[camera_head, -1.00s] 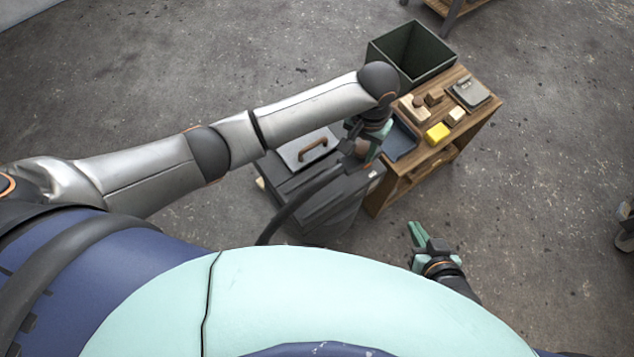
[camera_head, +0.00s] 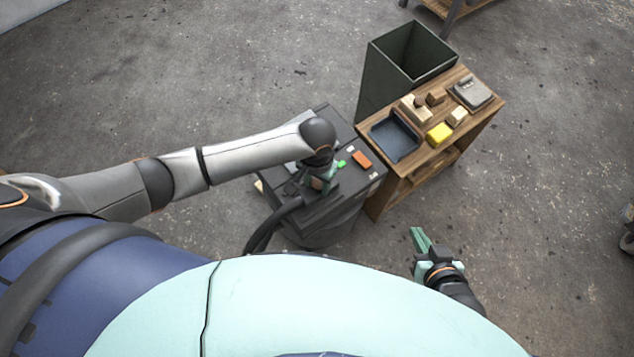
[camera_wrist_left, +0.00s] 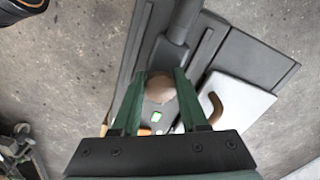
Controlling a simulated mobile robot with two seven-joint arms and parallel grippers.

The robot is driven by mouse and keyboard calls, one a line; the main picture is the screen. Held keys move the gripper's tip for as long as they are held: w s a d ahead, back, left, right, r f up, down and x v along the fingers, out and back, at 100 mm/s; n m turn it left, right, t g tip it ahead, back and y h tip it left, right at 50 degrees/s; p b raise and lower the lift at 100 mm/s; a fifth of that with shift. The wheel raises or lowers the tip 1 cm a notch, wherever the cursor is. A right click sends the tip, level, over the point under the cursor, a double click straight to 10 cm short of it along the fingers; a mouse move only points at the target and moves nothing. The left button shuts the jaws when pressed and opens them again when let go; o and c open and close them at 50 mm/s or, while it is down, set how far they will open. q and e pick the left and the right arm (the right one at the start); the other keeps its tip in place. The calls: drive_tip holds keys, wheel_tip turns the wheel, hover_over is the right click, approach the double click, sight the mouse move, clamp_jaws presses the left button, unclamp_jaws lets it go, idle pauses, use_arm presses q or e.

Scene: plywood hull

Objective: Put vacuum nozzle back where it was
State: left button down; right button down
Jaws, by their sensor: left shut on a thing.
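My left gripper (camera_head: 322,186) is over the top of the dark grey vacuum unit (camera_head: 325,221), shut on the vacuum nozzle. In the left wrist view, the nozzle's round brownish part (camera_wrist_left: 160,88) sits between the fingers of the gripper (camera_wrist_left: 158,100), with a dark tube behind it. The dark hose (camera_head: 272,221) bends down from the gripper along the vacuum's left side. My arm and wrist hide much of the nozzle, and I cannot tell whether it touches the vacuum. My right gripper (camera_head: 419,240) is at lower right, away from the vacuum; its finger gap is unclear.
A wooden cart (camera_head: 397,188) stands right of the vacuum, bearing a blue-grey tray (camera_head: 376,143), a yellow block (camera_head: 439,132), wooden blocks and a grey device (camera_head: 471,92). A dark green bin (camera_head: 376,82) stands behind.

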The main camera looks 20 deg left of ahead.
use_arm(q)
drive_tip(key=shift+r, duration=0.1)
drive_tip(key=c, duration=0.8)
unclamp_jaws()
drive_tip(key=o, duration=0.4)
drive_tip(key=shift+c, duration=0.2)
wheel_tip(320, 180, up, 12)
drive_tip(key=p, duration=0.4)
drive_tip(key=s+d+f+t+h, duration=0.3)
drive_tip(key=d+f+t+h, duration=0.1)
drive_tip(key=d+h, duration=0.15)
drive_tip(key=t+y, duration=0.2)
drive_tip(key=t, duration=0.3)
approach(317, 184)
drive_tip(key=shift+a+r, duration=0.3)
drive_tip(key=shift+r, duration=0.15)
